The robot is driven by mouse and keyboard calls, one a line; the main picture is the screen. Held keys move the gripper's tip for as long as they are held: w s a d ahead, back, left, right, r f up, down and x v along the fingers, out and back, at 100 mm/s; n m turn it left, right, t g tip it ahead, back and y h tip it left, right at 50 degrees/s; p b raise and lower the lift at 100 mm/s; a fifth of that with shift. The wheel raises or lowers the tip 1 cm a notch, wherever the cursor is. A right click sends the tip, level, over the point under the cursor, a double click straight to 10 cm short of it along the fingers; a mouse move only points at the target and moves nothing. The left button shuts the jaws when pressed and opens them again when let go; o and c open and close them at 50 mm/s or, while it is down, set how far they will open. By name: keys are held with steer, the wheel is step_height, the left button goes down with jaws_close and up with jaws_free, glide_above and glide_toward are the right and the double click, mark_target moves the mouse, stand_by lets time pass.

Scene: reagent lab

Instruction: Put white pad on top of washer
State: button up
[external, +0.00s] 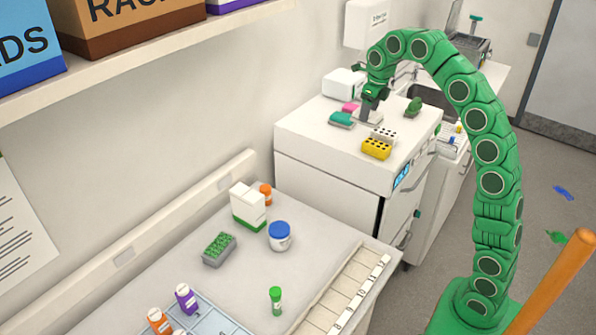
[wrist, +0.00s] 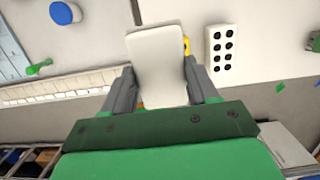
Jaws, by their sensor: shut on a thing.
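My gripper (external: 370,106) is over the top of the white washer (external: 325,165), which has a small blue display on its front. In the wrist view my gripper (wrist: 158,72) has its two grey fingers on either side of a white pad (wrist: 157,50) and is shut on it. The pad is a flat rounded rectangle. In the external view the pad is hard to tell from the grey fingers. I cannot tell whether it touches the washer's top.
On the washer are a teal block (external: 341,120), a pink block (external: 350,107), a white rack (external: 383,134) with dark holes, a yellow rack (external: 376,149), a green object (external: 413,107) and a white box (external: 343,82). The washer's front left top is clear.

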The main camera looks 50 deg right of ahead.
steer(key=w+d+f, duration=0.1)
steer(key=w+f, duration=0.2)
steer(key=w, duration=0.1)
steer(key=w+d+f, duration=0.1)
steer(key=w+f, duration=0.2)
steer(key=w, duration=0.1)
steer(key=w+d+f, duration=0.1)
steer(key=w+f, duration=0.2)
steer(key=w, duration=0.2)
steer(key=shift+d+f, duration=0.2)
steer(key=shift+d, duration=0.1)
steer(key=shift+w+f, duration=0.2)
steer(key=shift+f, duration=1.55)
steer(key=o, duration=1.4)
steer(key=shift+f, duration=0.1)
steer(key=shift+c, duration=0.2)
